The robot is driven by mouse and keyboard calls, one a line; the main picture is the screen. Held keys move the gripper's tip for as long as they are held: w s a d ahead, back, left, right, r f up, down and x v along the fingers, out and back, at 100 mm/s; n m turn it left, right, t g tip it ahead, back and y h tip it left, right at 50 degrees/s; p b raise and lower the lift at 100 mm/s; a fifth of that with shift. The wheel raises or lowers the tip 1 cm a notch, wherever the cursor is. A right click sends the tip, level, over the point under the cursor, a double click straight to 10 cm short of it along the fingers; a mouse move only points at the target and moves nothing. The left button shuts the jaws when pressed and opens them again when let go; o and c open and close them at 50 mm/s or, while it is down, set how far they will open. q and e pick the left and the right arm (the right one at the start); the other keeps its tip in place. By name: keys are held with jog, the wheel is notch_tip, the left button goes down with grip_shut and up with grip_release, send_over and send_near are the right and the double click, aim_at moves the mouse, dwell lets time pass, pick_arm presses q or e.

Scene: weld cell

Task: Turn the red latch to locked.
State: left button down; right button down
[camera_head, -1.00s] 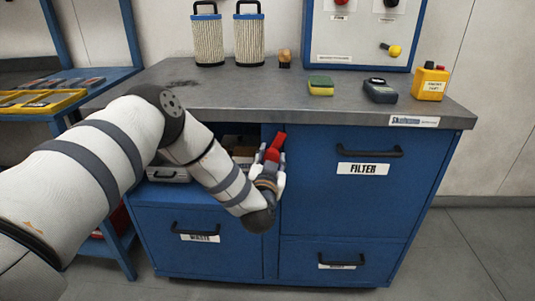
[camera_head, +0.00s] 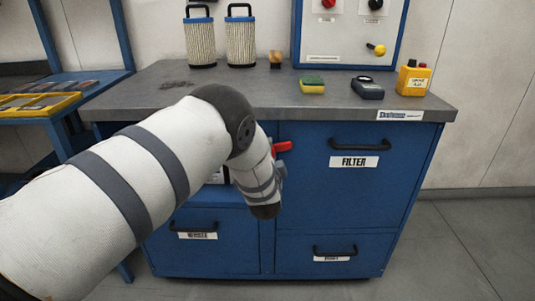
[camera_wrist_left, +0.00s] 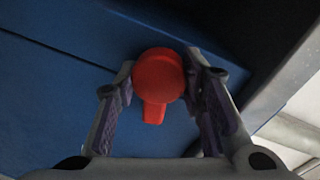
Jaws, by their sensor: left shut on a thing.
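The red latch (camera_head: 282,147) sits on the blue cabinet front, at the upper left edge of the FILTER door. In the head view its visible part points right, nearly level; my arm hides the rest. In the left wrist view the latch (camera_wrist_left: 157,80) shows a round red head with a short tab, between the two fingers. My left gripper (camera_wrist_left: 160,72) is shut on it; in the head view the gripper (camera_head: 278,172) is mostly hidden behind my wrist. I cannot read a locked mark. My right gripper is out of view.
The cabinet has the FILTER door (camera_head: 350,190) and lower drawers with black handles. On its grey top (camera_head: 300,98) stand two filters, a sponge (camera_head: 312,86), a dark meter (camera_head: 367,88) and a yellow box (camera_head: 413,80). The floor at right is clear.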

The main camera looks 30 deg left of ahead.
pick_arm(q)
jog(key=shift+m, duration=1.1)
jog(key=shift+f, duration=0.1)
jog(key=c, duration=1)
grip_release()
jog(key=shift+c, duration=0.2)
jog(key=shift+y, duration=0.3)
jog(key=v, duration=1.2)
jog(key=shift+r, duration=0.25)
jog(key=shift+s+f, duration=0.1)
